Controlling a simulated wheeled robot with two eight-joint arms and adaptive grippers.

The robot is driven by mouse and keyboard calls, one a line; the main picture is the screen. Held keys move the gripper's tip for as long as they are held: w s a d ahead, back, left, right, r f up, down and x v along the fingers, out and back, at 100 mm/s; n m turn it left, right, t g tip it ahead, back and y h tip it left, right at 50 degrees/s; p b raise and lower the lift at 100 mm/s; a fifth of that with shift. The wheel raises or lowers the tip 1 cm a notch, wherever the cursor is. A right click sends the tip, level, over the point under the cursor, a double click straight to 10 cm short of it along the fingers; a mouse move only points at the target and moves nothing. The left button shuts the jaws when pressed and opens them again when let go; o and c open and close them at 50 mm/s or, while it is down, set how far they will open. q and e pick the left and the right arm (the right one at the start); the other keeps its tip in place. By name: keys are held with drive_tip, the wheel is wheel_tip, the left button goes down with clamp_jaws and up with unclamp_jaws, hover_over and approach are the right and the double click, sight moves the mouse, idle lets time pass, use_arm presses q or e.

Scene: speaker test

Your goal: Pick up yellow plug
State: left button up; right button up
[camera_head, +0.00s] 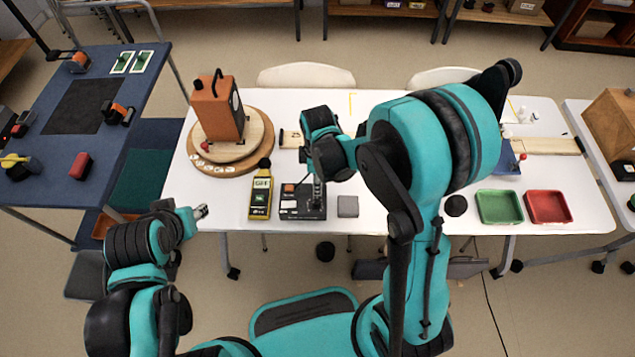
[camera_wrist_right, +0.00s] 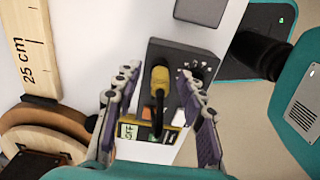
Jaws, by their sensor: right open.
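The yellow plug (camera_wrist_right: 160,77) stands on a black box (camera_wrist_right: 198,58) in the right wrist view, with a dark stem or cable running from it toward the camera. My right gripper (camera_wrist_right: 150,90) is open, with one finger on each side of the plug and apparent gaps to it. In the head view my right gripper (camera_head: 317,194) is over the black box (camera_head: 290,213) on the white table; the plug cannot be made out there. My left gripper (camera_head: 201,212) is near the table's front left edge, away from the box; its jaw state is unclear.
A yellow meter (camera_head: 260,198) stands left of the box, and a grey block (camera_head: 348,206) lies to its right. An orange speaker (camera_head: 216,108) stands on a round wooden platform (camera_head: 250,150). Green (camera_head: 499,193) and red (camera_head: 548,193) trays are at the right.

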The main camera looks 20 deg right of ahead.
clamp_jaws()
drive_tip(key=shift+r, duration=0.15)
